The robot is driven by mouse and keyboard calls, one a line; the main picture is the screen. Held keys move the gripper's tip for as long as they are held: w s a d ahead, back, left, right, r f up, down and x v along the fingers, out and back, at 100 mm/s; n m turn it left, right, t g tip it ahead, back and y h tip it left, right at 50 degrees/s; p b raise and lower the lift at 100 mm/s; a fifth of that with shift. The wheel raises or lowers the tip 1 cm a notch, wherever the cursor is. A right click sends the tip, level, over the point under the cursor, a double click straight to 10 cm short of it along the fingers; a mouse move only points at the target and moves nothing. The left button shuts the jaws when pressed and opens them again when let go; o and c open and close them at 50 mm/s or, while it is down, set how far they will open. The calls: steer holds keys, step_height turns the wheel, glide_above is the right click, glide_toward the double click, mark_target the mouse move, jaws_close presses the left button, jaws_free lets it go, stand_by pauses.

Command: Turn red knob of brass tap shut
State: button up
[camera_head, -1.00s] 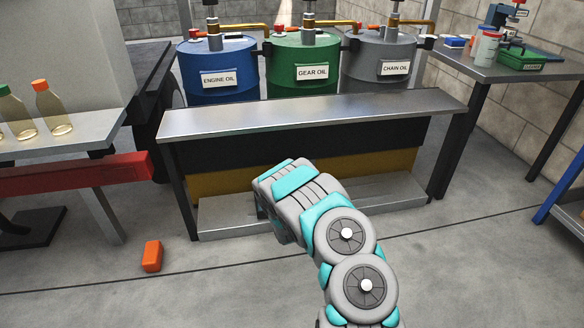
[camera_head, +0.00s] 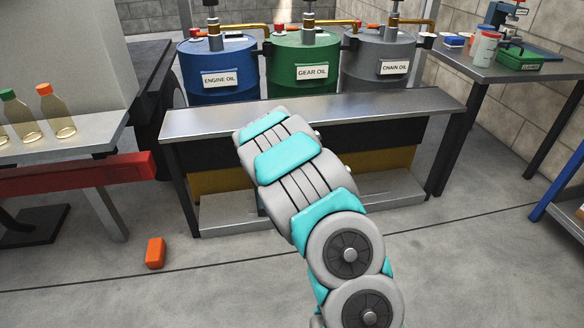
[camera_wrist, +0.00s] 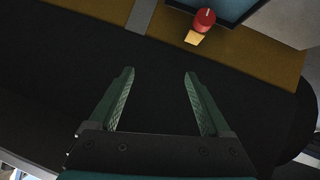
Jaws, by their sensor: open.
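In the wrist view, a round red knob (camera_wrist: 204,20) with a pale mark on top shows near the top edge. A brass-coloured piece (camera_wrist: 194,38) sticks out beside it, in front of a dark teal surface (camera_wrist: 232,7). My gripper (camera_wrist: 158,72) is open and empty, its two green fingers pointing up the picture. The knob is beyond the right fingertip, apart from it. In the head view my arm hides the gripper, and I cannot make out this knob there.
A steel-topped bench (camera_head: 375,106) with a black and yellow front stands ahead. Behind it are blue (camera_head: 215,88), green (camera_head: 300,83) and grey (camera_head: 365,82) oil drums with brass pipes. An orange block (camera_head: 155,252) lies on the floor at left. Bottles (camera_head: 60,128) stand on the left table.

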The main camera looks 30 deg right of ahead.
steer(key=s+a+r+g+p, duration=0.1)
steer(key=s+a+r, duration=0.1)
steer(key=s+r, duration=0.2)
steer(key=s+a+r+g+y+p, duration=0.1)
steer(key=s+a+r+g, duration=0.1)
steer(key=s+r, duration=0.3)
steer(key=shift+s+a+m, duration=0.15)
steer(key=shift+a+m, duration=0.15)
steer(key=shift+a, duration=0.05)
